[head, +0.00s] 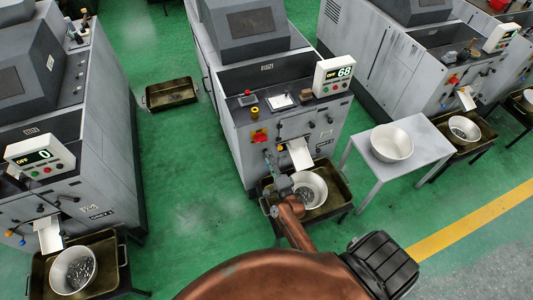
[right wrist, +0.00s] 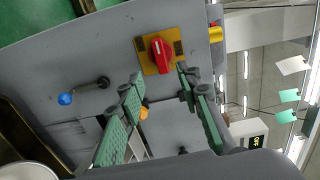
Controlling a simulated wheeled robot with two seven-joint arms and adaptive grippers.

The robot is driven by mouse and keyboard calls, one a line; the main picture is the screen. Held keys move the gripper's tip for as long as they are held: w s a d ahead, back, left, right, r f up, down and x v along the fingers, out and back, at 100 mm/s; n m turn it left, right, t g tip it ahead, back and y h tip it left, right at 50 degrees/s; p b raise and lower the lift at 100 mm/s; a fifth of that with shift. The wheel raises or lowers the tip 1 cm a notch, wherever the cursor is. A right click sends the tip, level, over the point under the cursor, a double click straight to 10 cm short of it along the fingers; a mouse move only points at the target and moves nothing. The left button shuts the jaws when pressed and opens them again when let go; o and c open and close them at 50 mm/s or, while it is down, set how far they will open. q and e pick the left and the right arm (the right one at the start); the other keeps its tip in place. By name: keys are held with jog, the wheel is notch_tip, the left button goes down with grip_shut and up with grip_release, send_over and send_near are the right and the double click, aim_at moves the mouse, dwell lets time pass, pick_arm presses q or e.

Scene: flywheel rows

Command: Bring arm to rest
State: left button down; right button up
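My right arm comes up from the bottom of the head view, and its gripper (head: 270,163) is at the front of the middle machine (head: 222,130), above the tray. In the right wrist view the gripper (right wrist: 160,88) has its two green-padded fingers spread, with nothing between them. Beyond the fingertips is a red rotary switch (right wrist: 160,54) on a yellow plate, on the machine's front. I cannot tell whether a finger touches the panel. My left gripper is not in view.
A white bowl (head: 311,177) sits in the brown tray (head: 338,207) under my right gripper. A grey table (head: 415,160) with another bowl (head: 391,143) stands to the right. A blue-knobbed lever (right wrist: 85,92) sticks out left of the switch.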

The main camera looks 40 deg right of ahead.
jog(key=shift+s+a, duration=0.1)
jog(key=shift+s, duration=0.15)
dwell(0.4)
